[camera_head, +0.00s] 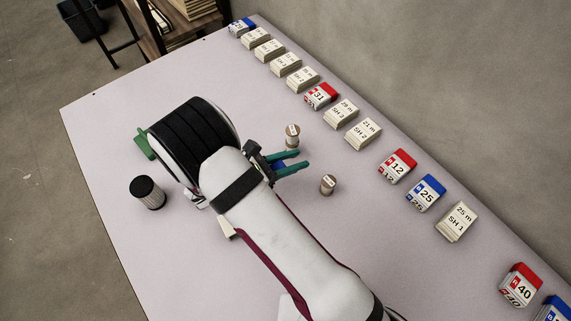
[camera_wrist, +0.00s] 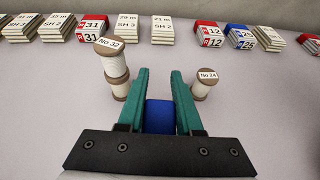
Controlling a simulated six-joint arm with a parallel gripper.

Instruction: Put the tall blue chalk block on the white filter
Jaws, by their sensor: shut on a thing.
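My gripper (camera_wrist: 160,95) is shut on a blue block (camera_wrist: 160,117), which sits between the two teal fingers in the wrist view. In the head view a little of the blue block (camera_head: 279,165) shows between the fingers of my gripper (camera_head: 288,164); the rest is hidden. I cannot tell whether it touches the table.
Wooden spools with paper labels (camera_head: 292,137) (camera_head: 328,185) stand close to my fingertips. A row of red, blue and cream card stacks (camera_head: 398,165) lines the far table edge. A green thing (camera_head: 145,143) and a small cream piece (camera_head: 227,228) are partly hidden by my arm.

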